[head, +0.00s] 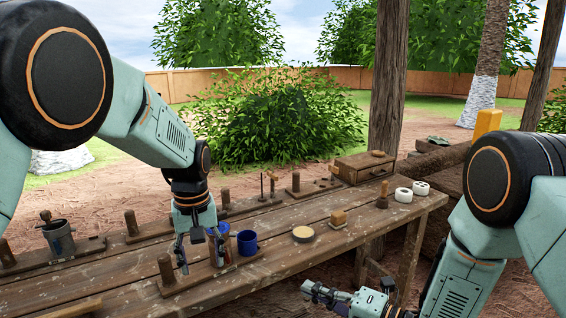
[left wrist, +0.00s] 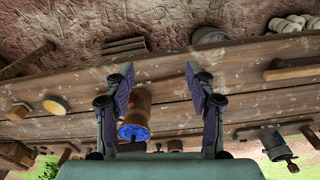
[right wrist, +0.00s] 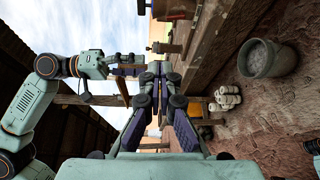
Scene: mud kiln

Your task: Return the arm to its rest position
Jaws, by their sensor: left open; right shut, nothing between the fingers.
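My left gripper (head: 201,255) is low over the wooden bench in the head view, pointing down, next to an orange-brown cylinder with a blue top and a blue mug (head: 247,243). In the left wrist view its fingers (left wrist: 159,84) are spread apart. The blue-topped cylinder (left wrist: 136,113) shows between them, but I cannot tell whether they touch it. My right gripper (head: 318,292) is beyond the bench's front edge at the lower right, clear of the bench. In the right wrist view its fingertips (right wrist: 160,72) are together, with nothing seen between them.
A grey bucket (right wrist: 266,58) stands on the ground in the right wrist view.

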